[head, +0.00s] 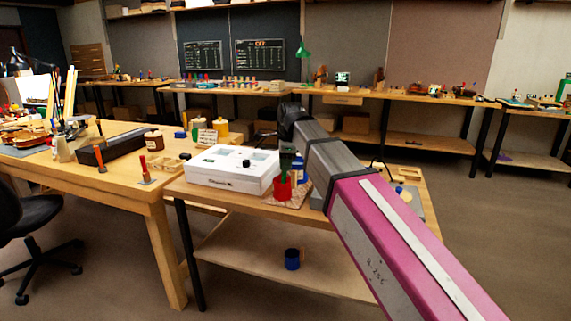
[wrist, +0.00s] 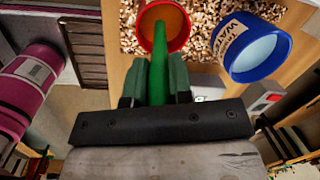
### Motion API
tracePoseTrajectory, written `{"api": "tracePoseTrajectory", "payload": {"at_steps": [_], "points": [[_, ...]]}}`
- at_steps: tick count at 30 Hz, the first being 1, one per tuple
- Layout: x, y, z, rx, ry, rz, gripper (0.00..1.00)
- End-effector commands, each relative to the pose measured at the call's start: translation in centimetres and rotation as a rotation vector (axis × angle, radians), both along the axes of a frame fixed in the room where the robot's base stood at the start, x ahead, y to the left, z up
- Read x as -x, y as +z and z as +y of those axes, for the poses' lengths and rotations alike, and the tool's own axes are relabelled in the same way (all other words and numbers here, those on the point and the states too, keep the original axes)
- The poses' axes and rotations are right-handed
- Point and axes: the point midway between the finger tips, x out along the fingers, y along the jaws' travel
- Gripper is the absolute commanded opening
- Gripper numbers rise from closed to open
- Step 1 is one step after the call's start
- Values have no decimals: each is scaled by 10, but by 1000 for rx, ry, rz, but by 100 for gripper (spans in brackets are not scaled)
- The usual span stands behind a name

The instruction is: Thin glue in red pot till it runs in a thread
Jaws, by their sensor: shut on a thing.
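The red pot (wrist: 163,52) stands on a speckled mat, with amber-brown glue (wrist: 178,20) inside. My gripper (wrist: 155,78) is shut on a green stick (wrist: 158,72), whose far end reaches into the pot's mouth. How deep the tip sits in the glue I cannot tell. A blue water jar (wrist: 233,72) with a partly readable label stands to the right of the pot and holds pale liquid. In the head view the red pot (head: 282,189) is below my gripper (head: 287,152), with the blue jar (head: 300,176) just behind and right.
A white box (head: 225,180) stands left of the pot on the small table. The speckled mat (head: 297,198) lies near the table's front edge. A blue mug (head: 292,259) is on the lower shelf. The wooden bench (head: 120,180) at left carries jars and tools.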

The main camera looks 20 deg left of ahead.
Motion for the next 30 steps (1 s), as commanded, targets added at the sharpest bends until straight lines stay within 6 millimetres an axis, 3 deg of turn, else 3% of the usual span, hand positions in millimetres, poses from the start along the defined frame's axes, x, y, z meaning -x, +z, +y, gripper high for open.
{"api": "tracePoseTrajectory", "payload": {"at_steps": [8,30], "points": [[0,6,0,0,0,-1,0],[-1,70,1,0,0,-1,0]]}}
